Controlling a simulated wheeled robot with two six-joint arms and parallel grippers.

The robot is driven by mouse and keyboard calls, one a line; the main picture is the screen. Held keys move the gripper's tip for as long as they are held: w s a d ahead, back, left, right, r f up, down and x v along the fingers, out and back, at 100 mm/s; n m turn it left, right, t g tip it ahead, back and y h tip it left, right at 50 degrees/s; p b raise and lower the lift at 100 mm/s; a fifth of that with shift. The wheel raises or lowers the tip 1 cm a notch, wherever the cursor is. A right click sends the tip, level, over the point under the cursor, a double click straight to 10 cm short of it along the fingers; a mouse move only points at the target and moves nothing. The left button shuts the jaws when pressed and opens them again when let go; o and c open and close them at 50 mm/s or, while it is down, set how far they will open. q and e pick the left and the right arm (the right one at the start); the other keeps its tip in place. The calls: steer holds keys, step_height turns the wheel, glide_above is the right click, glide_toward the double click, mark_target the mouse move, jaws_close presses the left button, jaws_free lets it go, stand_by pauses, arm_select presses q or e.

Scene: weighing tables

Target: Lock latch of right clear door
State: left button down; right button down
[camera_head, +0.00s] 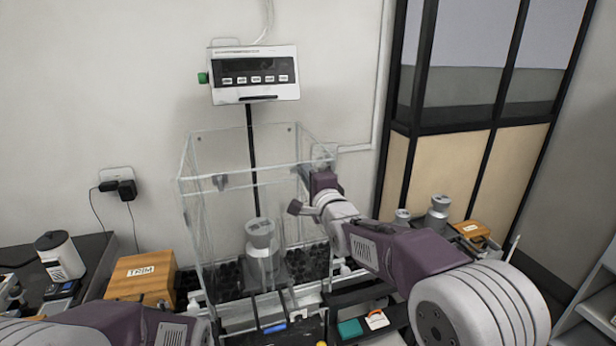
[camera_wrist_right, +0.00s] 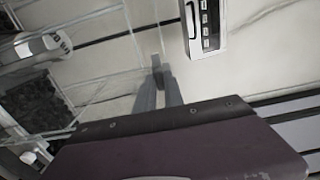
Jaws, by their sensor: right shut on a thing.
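The clear box (camera_head: 205,235) stands on the table with its right clear door (camera_head: 312,220) on the side near my right arm. My right gripper (camera_head: 322,152) is at the upper right edge of this box, partly hidden behind my wrist. In the right wrist view its fingers (camera_wrist_right: 158,82) are closed together on a small grey latch (camera_wrist_right: 156,62) at the clear panel. The latch's exact position is too small to tell. Another latch (camera_head: 220,181) shows on the left part of the box. My left arm enters at the lower left, with its gripper out of view.
A metal weight (camera_head: 262,242) stands inside the box. A scale display (camera_head: 254,75) is mounted above and behind it. A wooden box (camera_head: 140,280) is left; more weights (camera_head: 437,213) and another wooden box (camera_head: 470,229) are right. A green item (camera_head: 350,328) lies in front.

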steer(key=n+b, duration=0.4)
steer(key=n, duration=0.5)
steer(key=n+b, duration=0.4)
steer(key=n, duration=0.4)
steer(key=shift+f+n, duration=0.2)
steer(key=shift+n, duration=0.2)
stand_by(0.6)
steer(key=c, duration=1.4)
jaws_free()
steer(key=shift+r, duration=0.1)
steer(key=shift+c, duration=0.2)
steer(key=b+v, duration=0.3)
steer(key=v, duration=0.6)
